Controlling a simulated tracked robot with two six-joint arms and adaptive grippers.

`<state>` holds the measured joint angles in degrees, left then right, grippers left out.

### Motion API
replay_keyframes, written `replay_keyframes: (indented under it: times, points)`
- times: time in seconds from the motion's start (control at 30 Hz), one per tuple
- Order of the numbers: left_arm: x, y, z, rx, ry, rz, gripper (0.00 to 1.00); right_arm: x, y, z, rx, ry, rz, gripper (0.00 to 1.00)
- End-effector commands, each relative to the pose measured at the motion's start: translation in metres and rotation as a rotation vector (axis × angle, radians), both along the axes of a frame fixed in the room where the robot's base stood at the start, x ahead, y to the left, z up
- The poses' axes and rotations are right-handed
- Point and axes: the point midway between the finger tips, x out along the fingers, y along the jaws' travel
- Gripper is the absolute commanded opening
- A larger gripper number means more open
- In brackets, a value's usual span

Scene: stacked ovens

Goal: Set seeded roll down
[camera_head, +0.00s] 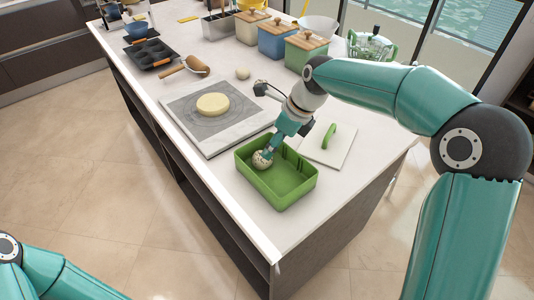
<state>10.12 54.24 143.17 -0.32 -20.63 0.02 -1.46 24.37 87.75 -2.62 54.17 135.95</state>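The seeded roll (262,160) is a small pale round bun with dark specks. It is at the left inner side of the green open box (290,197), below the rim line in the picture. My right gripper (267,153) points down over the box, with its fingers closed at the roll's upper side. The fingers partly cover the roll. I cannot tell whether the roll touches the box floor. Only part of my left arm shows at the lower left, and its gripper is out of view.
A marble board with a grey mat (190,122) and a dough disc (212,105) lies left of the box. A white slab with a green handle (329,136) lies behind it. A pale ball (243,73), rolling pin (172,70) and lidded canisters (277,42) stand farther back.

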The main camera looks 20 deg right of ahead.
Motion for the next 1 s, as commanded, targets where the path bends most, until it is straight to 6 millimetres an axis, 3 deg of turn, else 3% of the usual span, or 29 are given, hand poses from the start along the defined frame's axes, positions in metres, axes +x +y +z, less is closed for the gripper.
replay_keyframes:
  times: [0.1, 0.3, 1.0]
  points:
    - [0.0, 0.0, 0.0, 0.0, 0.0, 0.0, 0.4, -0.005, -0.007, 0.022, 0.0, -0.004, -0.001, 0.68]
    - [0.0, 0.0, 0.0, 0.0, 0.0, 0.0, 0.4, -0.011, -0.014, 0.043, 0.0, -0.001, 0.0, 0.68]
    - [0.0, 0.0, 0.0, 0.0, 0.0, 0.0, 0.4, -0.013, -0.016, 0.046, 0.0, 0.001, -0.002, 0.68]
